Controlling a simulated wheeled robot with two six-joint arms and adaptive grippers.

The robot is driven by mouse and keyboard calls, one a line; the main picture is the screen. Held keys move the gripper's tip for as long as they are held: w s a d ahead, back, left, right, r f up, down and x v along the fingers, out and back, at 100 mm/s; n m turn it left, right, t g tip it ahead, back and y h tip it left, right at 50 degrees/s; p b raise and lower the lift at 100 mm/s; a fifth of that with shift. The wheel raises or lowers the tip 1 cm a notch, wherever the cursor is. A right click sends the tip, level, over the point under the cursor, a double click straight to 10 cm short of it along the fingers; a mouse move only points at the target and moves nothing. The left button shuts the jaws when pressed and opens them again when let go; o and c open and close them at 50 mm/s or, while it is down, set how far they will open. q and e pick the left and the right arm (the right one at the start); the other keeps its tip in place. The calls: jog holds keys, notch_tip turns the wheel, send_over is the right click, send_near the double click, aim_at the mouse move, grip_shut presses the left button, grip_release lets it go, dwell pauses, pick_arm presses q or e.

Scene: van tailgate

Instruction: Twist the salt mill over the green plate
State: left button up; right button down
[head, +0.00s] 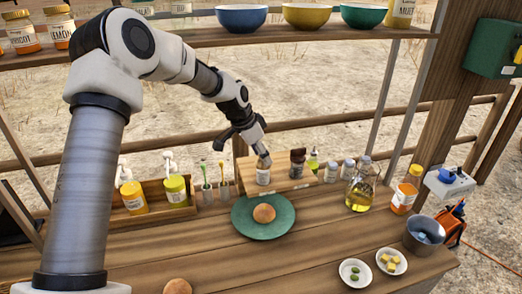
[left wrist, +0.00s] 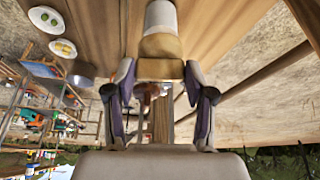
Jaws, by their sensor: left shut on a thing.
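The salt mill (head: 263,175), pale with a white label, is upright at the wooden rack behind the green plate (head: 245,227). My left gripper (head: 262,156) comes down from above and is shut on its top. In the left wrist view the fingers (left wrist: 160,72) press on both sides of a tan and white thing (left wrist: 160,28), which looks like the mill. I cannot tell whether the mill's base touches the rack. The green plate lies on the wooden counter with a round brown bun (head: 264,213) on it. My right gripper is not in view.
A dark brown mill (head: 297,163) stands close right of the salt mill. An oil bottle (head: 361,188), an orange-labelled jar (head: 405,191), a metal pot (head: 425,236) and two small white bowls (head: 355,272) are to the right. Pump bottles (head: 133,195) stand left. A shelf (head: 190,36) runs above.

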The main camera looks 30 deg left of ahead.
pick_arm(q)
jog(key=shift+f+m+g+h+b, duration=0.1)
jog(key=shift+m+g+h+b, duration=0.2)
jog(key=shift+m, duration=0.65)
jog(key=shift+f+m+g+h+b, duration=0.1)
jog(key=shift+m+g+h+b, duration=0.25)
jog(key=shift+m, duration=0.6)
jog(key=o, duration=1.2)
jog(key=shift+c, duration=0.2)
jog(key=shift+w, duration=0.25)
jog(key=shift+r, duration=0.15)
